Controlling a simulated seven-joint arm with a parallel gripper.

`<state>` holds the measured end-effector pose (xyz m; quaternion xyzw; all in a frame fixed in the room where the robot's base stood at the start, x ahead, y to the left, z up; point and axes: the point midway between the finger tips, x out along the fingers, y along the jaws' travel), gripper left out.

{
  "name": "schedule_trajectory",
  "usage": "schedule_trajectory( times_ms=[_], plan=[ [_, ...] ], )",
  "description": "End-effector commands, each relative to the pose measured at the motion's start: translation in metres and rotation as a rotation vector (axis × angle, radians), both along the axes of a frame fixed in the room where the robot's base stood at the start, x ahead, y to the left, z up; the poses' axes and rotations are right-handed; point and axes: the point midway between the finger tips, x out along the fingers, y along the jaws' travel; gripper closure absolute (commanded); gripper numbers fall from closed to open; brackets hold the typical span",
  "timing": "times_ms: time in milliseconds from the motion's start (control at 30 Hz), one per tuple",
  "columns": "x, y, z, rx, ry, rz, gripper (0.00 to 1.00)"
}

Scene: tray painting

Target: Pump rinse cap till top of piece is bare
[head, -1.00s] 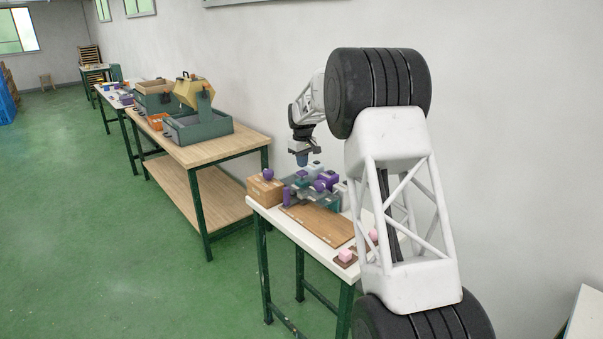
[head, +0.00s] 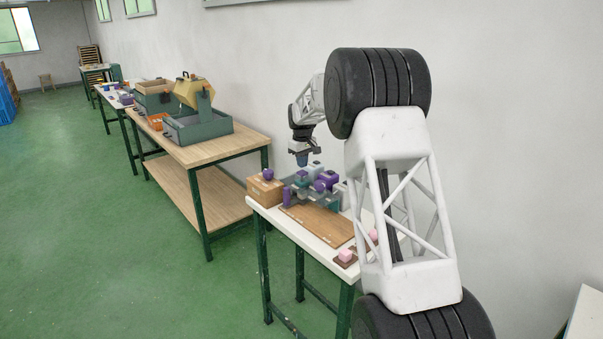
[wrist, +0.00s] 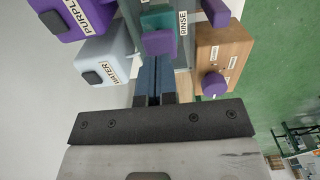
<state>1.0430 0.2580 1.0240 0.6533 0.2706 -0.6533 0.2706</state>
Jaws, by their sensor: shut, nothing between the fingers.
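My gripper (wrist: 154,64) is shut and empty, its two blue fingers side by side. In the wrist view its tips are just beside a purple square block (wrist: 159,42). A teal square part (wrist: 157,18) adjoins that block, next to the RINSE label (wrist: 183,22). Which of these is the cap and which the piece, I cannot tell for sure. Another purple block (wrist: 215,11) stands to the right of the label. In the head view my gripper (head: 302,160) points down above the crowded far end of the table; contact is too small to tell.
A pale WATER container (wrist: 100,62) and a PURPLE container (wrist: 72,20) stand left of my fingers. A wooden box (wrist: 228,48) with a purple knob (wrist: 214,84) stands right.

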Motion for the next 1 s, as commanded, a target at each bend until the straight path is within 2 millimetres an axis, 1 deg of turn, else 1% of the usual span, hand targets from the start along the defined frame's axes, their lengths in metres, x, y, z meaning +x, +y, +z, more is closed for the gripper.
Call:
schedule_trajectory(
  times_ms=[1000],
  plan=[
    [0.0,0.0,-0.021,-0.001,0.001,0.0,1.0]
  ],
)
